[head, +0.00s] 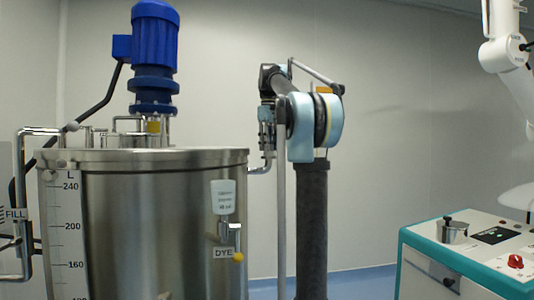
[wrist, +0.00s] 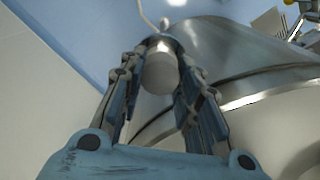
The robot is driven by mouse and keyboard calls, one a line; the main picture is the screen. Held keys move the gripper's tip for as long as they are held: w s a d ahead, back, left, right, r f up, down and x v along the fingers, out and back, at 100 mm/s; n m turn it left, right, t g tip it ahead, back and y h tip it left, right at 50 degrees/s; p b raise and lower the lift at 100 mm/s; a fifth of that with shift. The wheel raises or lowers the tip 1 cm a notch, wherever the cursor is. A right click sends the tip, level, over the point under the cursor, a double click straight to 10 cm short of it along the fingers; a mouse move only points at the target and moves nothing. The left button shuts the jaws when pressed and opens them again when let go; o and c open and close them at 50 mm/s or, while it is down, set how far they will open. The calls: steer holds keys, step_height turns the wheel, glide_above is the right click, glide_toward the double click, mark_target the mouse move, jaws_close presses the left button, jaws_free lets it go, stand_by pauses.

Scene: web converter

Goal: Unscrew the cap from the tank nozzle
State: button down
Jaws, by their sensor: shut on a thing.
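The steel tank (head: 165,215) fills the left of the head view. A bent pipe, seemingly the nozzle (head: 262,167), leaves its upper right side. My gripper (head: 266,140) points down over the upturned end of this pipe. In the wrist view, my gripper (wrist: 163,50) has its two fingers closed on a grey cylindrical cap (wrist: 160,75). The cap lies between the fingers, beside the curved tank wall (wrist: 225,45). The head view shows the cap too poorly to tell whether it still sits on the nozzle.
A blue motor (head: 154,50) and thin pipes stand on the tank lid. A dye bottle (head: 223,197) with a tap hangs on the tank front. A teal and white machine (head: 470,260) stands at the right, with a white arm (head: 505,55) above it.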

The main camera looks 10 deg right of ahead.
stand_by(0.3)
steer(key=n, duration=0.4)
stand_by(0.3)
steer(key=n, duration=0.4)
stand_by(0.4)
steer(key=c, duration=1.3)
jaws_free()
